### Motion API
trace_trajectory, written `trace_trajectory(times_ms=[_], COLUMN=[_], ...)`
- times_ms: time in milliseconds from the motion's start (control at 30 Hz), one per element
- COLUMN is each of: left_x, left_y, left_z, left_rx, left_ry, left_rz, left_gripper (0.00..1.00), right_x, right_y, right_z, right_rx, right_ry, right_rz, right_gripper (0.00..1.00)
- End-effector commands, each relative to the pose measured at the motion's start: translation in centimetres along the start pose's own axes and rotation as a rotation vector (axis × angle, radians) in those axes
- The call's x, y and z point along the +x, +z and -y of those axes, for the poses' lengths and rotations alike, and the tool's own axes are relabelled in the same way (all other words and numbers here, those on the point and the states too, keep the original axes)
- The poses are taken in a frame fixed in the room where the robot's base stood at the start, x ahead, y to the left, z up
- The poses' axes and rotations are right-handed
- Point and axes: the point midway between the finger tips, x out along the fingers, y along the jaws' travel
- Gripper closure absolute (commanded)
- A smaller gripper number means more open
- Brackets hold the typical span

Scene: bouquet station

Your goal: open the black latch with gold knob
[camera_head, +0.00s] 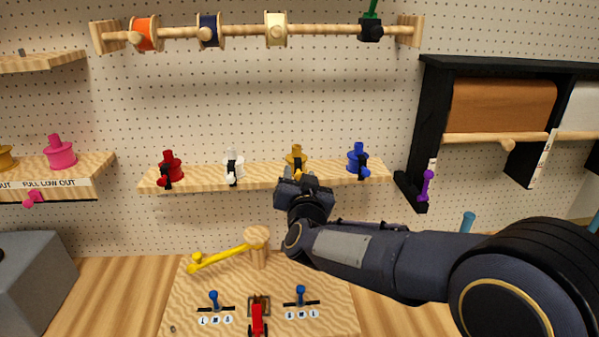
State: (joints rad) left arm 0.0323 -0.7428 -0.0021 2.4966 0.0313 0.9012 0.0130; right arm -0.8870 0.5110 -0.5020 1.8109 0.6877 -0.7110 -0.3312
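A gold spool-shaped piece (297,152) stands on the middle wooden shelf, right of centre, with a black latch (296,163) on its front. My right gripper (296,174) is raised directly in front of and just below this latch. A bit of gold, probably the knob, shows by the fingertips. The gripper body hides the lower part of the latch. I cannot tell whether the fingers touch the knob or whether they are open or shut. My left gripper is not in view.
Similar red (171,163), white (233,163) and blue (357,155) pieces with black latches stand along the same shelf (203,182). A wooden board (190,310) with levers and a yellow arm (220,257) lies below. A black paper-roll rack (432,120) stands at right.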

Motion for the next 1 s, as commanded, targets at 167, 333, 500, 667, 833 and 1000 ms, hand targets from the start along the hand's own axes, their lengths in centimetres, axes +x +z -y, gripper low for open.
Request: trace_trajectory(times_ms=[167, 333, 500, 667, 833, 1000], left_x=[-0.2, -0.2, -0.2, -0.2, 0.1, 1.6], left_y=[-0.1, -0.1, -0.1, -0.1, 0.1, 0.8], left_z=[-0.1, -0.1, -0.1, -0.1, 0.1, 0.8], left_rx=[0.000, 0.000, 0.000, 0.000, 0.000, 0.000], left_ry=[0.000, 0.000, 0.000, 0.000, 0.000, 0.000], left_rz=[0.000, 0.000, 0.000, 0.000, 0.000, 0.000], left_gripper=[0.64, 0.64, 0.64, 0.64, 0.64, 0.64], right_x=[1.0, 1.0, 1.0, 1.0, 1.0, 0.8], right_y=[0.0, 0.0, 0.0, 0.0, 0.2, 0.7], right_z=[-0.1, -0.1, -0.1, -0.1, -0.1, -0.3], right_rx=[0.000, 0.001, 0.001, 0.001, 0.002, 0.003], right_ry=[0.001, 0.000, 0.000, 0.001, 0.000, -0.011], right_rz=[0.001, 0.001, 0.001, 0.001, -0.004, -0.037], right_gripper=[0.60, 0.60, 0.76, 0.97, 1.00, 1.00])
